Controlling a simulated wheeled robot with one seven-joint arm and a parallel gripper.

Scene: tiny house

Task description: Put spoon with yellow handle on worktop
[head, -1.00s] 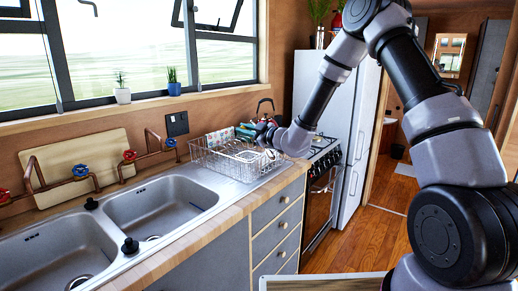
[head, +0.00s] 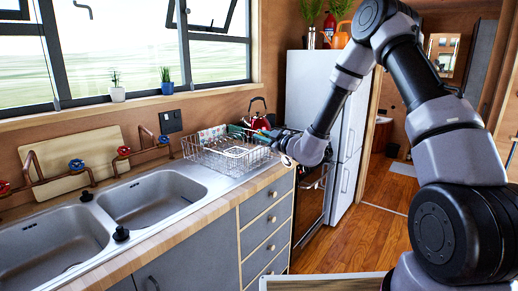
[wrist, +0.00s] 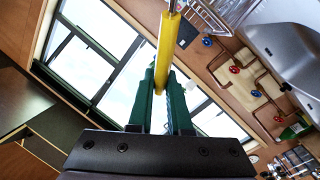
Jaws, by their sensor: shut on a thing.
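The spoon's yellow handle (wrist: 168,52) shows in the wrist view, running up from between my green fingers, with a bit of grey metal at the top edge. My gripper (wrist: 163,82) is shut on this handle. The rest of the spoon is out of the wrist view. In the head view my gripper (head: 264,133) is small, at the end of the forearm by the right end of the dish rack, and the spoon cannot be made out there. The worktop (head: 178,233) has a wooden front edge and runs along the wall under the window.
A wire dish rack (head: 222,157) stands on the steel drainer right of the double sink (head: 150,200). A red kettle (head: 258,117) is behind my gripper. The stove (head: 312,195) and white fridge (head: 305,75) are to the right. The floor (head: 335,240) before the drawers is clear.

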